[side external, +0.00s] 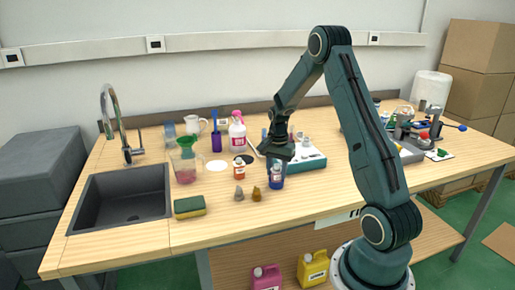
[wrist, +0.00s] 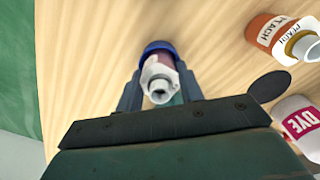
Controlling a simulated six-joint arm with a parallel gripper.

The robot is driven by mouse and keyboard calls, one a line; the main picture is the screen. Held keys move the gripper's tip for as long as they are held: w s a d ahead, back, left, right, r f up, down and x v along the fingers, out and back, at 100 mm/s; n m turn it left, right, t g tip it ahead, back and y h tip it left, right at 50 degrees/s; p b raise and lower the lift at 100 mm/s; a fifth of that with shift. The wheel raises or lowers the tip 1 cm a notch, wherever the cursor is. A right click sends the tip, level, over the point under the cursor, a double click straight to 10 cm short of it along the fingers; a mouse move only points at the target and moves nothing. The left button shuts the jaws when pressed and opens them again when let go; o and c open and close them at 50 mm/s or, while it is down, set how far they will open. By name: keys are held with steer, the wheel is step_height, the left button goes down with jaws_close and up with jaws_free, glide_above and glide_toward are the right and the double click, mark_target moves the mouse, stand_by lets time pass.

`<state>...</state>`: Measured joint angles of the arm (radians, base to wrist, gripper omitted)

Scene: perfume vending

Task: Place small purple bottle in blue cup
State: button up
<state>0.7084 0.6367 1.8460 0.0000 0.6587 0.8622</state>
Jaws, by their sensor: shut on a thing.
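The blue cup (side external: 277,182) stands near the front edge of the table, below my gripper (side external: 276,162). In the wrist view my gripper (wrist: 160,88) is shut on the small purple bottle (wrist: 164,58), whose white neck and open spout point toward the camera. The rim of the blue cup (wrist: 158,46) shows around the far side of the bottle. The bottle is at the cup's mouth; how deep it sits is hidden. The gripper's fingers are at either side of the bottle.
An orange bottle (side external: 239,172) stands left of the cup; it also shows in the wrist view (wrist: 276,32). A white bottle labelled DYE (wrist: 300,122) is at the right. A sink (side external: 120,195) is at left.

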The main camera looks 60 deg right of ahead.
mark_target(277, 164)
steer(key=shift+f, duration=0.15)
steer(key=o, duration=1)
step_height(277, 164, up, 12)
steer(key=shift+r, duration=0.15)
stand_by(0.6)
